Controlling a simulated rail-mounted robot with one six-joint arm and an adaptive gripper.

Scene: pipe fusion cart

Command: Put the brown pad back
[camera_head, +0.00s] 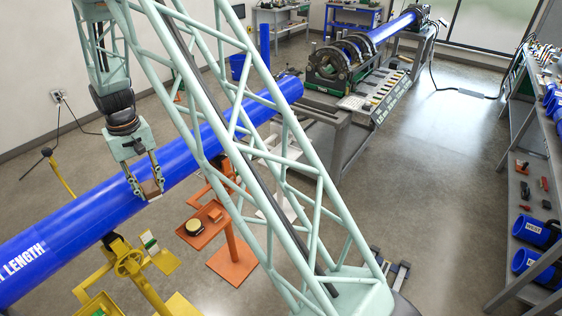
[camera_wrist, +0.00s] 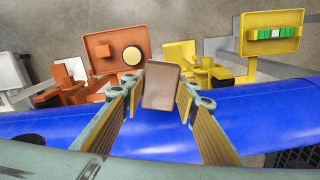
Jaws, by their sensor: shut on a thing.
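The brown pad (camera_wrist: 162,86) is a small flat block held between the fingertips of my gripper (camera_wrist: 158,100) in the wrist view. In the head view my gripper (camera_head: 147,183) is shut on the same brown pad (camera_head: 150,188), in front of the long blue pipe (camera_head: 90,215) as seen from there. I cannot tell whether the pad touches the pipe. An orange stand with a flat tray (camera_head: 199,222) stands beyond the pipe; its tray carries a round yellow-topped disc (camera_head: 194,228) and a small orange block (camera_head: 215,215).
A yellow stand (camera_head: 130,262) with its own tray and a green-and-white item (camera_head: 150,241) supports the pipe near its lettered end. A fusion machine (camera_head: 345,65) stands at the back on a cart.

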